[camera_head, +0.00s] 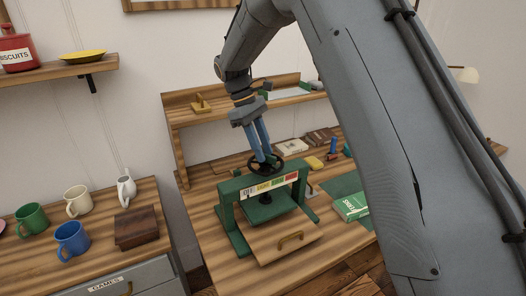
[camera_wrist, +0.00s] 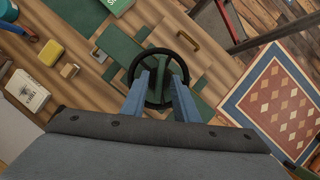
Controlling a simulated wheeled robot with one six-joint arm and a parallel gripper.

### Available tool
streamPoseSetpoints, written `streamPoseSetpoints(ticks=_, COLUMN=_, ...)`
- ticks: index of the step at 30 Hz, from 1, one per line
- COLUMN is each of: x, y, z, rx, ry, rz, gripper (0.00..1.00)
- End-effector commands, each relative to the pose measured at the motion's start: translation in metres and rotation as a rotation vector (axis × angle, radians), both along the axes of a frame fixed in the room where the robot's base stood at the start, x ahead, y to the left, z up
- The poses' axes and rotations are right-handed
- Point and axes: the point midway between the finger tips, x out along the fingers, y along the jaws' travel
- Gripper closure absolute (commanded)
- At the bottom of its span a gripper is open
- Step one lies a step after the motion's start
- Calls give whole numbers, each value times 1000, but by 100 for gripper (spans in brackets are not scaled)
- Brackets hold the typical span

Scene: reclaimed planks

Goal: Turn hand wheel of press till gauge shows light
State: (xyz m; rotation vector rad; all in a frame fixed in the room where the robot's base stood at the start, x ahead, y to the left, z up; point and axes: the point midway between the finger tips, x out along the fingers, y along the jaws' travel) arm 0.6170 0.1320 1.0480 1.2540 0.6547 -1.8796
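The press (camera_head: 226,213) is a green frame standing on the wooden bench, with a black hand wheel (camera_head: 266,164) on top. The gauge (camera_head: 270,185) is a strip on its front crossbar with white, yellow and red parts; its pointer is too small to read. My gripper (camera_head: 262,155) points down at the wheel from above. In the wrist view the wheel (camera_wrist: 135,66) is seen from above, and the blue fingers of my gripper (camera_wrist: 161,78) reach inside its rim. The fingers are apart, one on each side of the wheel's middle; contact is unclear.
A wooden board with a brass handle (camera_head: 290,239) lies in front of the press. A green book (camera_head: 351,207) and a yellow block (camera_head: 313,163) lie to its right. A raised shelf (camera_head: 217,112) runs behind. Several mugs stand on the left cabinet (camera_head: 95,267).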

Motion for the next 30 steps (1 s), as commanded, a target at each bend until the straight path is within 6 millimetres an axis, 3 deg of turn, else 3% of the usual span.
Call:
streamPoseSetpoints(ticks=9, x=12, y=17, z=45, rx=2, ry=-5, rz=1, gripper=73)
streamPoseSetpoints(ticks=15, x=16, y=22, z=62, rx=1, ry=-3, rz=1, gripper=73)
streamPoseSetpoints(ticks=30, x=16, y=23, z=65, rx=1, ry=-2, rz=0, gripper=73)
